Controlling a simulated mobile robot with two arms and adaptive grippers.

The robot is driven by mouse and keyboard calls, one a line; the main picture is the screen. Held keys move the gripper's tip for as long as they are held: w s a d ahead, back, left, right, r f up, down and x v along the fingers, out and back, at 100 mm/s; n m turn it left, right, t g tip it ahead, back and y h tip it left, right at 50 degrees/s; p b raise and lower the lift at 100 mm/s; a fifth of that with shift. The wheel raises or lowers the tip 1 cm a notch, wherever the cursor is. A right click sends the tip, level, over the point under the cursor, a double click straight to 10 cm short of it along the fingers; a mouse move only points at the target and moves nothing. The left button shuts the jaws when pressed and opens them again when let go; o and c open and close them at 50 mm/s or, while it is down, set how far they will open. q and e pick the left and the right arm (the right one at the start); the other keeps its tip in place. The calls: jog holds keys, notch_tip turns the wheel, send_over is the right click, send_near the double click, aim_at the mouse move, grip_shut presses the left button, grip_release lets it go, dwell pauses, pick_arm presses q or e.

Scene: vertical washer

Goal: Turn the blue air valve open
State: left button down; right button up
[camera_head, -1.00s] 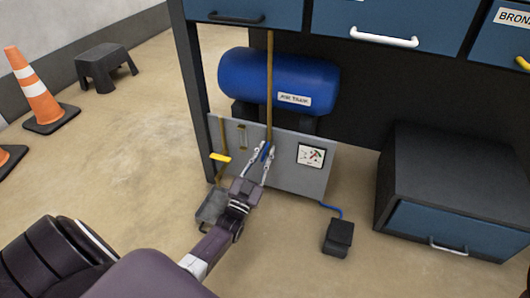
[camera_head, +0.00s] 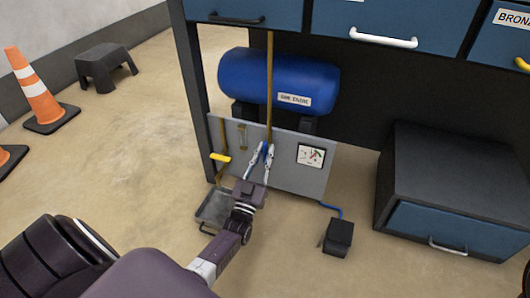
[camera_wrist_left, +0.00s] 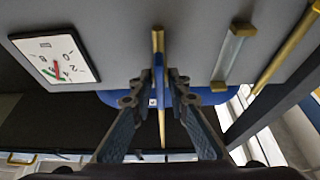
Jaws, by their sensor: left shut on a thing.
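The blue air valve handle (camera_head: 265,151) is on the vertical brass pipe at the front of the grey panel (camera_head: 290,180). It is small and partly covered by my fingers. My left gripper (camera_head: 264,150) is shut on it, with one fingertip on each side. My right gripper is not in view.
A blue tank (camera_head: 275,78) lies behind the panel. A yellow-handled valve (camera_head: 220,158) is to the left above a grey tray (camera_head: 214,208). A gauge (camera_head: 311,157) is on the right. A black pedal (camera_head: 338,237) and a drawer cabinet (camera_head: 450,190) stand farther right. Open floor is left.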

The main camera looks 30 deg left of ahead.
pick_arm(q)
jog(key=c, duration=2.1)
grip_release()
jog(key=shift+r, duration=4.95)
